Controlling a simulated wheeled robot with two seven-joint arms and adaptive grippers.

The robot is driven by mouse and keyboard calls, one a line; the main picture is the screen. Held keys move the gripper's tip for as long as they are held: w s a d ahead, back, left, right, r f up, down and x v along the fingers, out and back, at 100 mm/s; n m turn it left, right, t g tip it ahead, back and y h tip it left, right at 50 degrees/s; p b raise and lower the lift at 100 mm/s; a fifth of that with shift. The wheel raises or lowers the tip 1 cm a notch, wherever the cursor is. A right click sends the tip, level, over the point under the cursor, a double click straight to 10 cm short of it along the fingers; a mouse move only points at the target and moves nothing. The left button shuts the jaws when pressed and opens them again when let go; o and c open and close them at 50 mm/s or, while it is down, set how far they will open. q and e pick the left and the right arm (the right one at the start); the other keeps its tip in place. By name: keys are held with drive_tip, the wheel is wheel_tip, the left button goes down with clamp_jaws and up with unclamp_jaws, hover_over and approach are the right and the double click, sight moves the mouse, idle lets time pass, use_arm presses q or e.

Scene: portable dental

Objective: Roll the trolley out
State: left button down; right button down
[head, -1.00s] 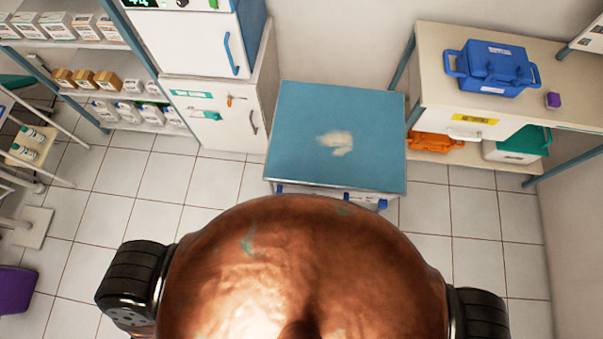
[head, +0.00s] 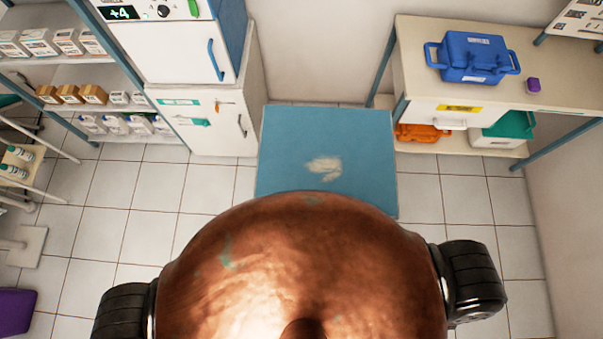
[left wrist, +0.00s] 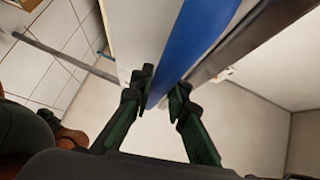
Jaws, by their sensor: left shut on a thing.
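The trolley (head: 281,165) has a blue top with a pale worn patch and stands on the tiled floor just ahead of my body, which hides its front. In the left wrist view, my left gripper (left wrist: 160,95) is shut on a blue bar (left wrist: 190,50), which appears to be the trolley's handle. The bar runs up between the two dark green fingers. My left gripper is hidden behind my body in the head view. My right gripper is not seen in either view.
A white cabinet (head: 205,120) stands to the left of the trolley, with shelves of boxes (head: 80,95) beyond it. A bench (head: 410,75) with a blue case (head: 472,58) stands on the right. A purple bin (head: 15,310) is at the lower left. Open tiles lie on both sides.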

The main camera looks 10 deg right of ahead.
use_arm(q)
drive_tip(key=shift+s, duration=0.25)
drive_tip(key=c, duration=2)
unclamp_jaws()
drive_tip(key=shift+s+a, duration=0.1)
drive_tip(key=shift+o, duration=0.8)
drive_tip(key=v, duration=1.1)
drive_tip(key=shift+a, duration=0.4)
drive_tip(key=shift+s, duration=0.1)
